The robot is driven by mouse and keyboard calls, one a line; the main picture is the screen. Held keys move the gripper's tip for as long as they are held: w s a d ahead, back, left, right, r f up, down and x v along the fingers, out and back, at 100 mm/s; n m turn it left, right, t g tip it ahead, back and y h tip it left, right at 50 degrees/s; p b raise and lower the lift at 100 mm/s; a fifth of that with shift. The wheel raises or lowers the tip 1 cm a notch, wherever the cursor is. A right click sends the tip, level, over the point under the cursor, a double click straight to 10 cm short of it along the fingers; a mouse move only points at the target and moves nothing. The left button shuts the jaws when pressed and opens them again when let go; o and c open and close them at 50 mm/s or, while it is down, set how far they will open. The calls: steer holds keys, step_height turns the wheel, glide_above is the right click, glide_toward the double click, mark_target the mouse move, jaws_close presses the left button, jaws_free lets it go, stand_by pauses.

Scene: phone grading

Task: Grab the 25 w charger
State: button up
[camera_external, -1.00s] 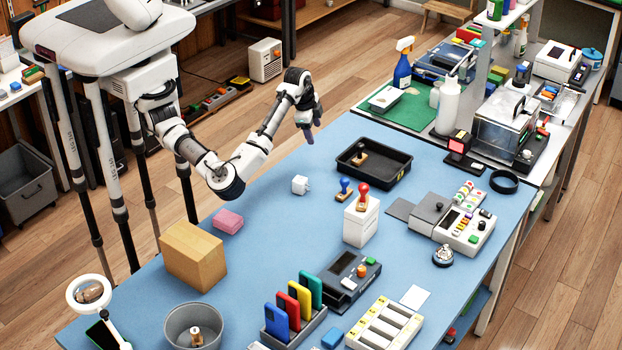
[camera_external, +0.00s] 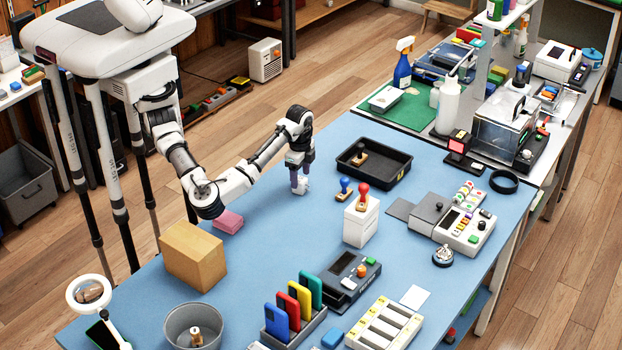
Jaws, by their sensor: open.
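The charger, a small white block (camera_external: 303,188), stands on the blue table mat, left of the black tray. My gripper (camera_external: 299,184) points straight down over it, with its purple fingers low at the block's height. The jaws are open. The fingers hide part of the charger, and I cannot tell whether they touch it.
A black tray (camera_external: 374,166) with a stamp in it lies right of my gripper. A blue-topped stamp (camera_external: 345,188) and a white box (camera_external: 361,222) with a red-topped stamp stand nearby. A pink block (camera_external: 228,221) and a cardboard box (camera_external: 192,256) lie to the left.

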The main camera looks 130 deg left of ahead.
mark_target(301, 180)
step_height(301, 180, down, 4)
steer(key=shift+a, duration=0.15)
steer(key=c, duration=1.1)
